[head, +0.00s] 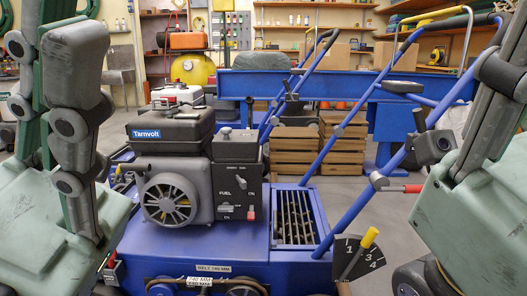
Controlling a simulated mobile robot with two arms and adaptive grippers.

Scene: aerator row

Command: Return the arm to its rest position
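My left gripper (62,95) is large and close to the camera at the left edge, its grey-green body low and its dark, jointed finger links pointing up. My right gripper (500,90) is likewise close at the right edge, cut off by the frame. Neither visibly touches anything, and I cannot tell how far their fingers are apart. Between them stands a blue aerator (230,255) with a black engine (178,150) marked Tarnvolt. Its panel (237,180) has a FUEL lever and a red-tipped lever. A yellow-tipped lever (369,238) stands at a numbered plate.
Blue handlebars (345,205) rise from the machine toward the upper right, near my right gripper. Behind are wooden crates (305,155), a blue bench (250,83) and shelves (310,5). Grey floor (400,210) shows between the handlebars and my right gripper.

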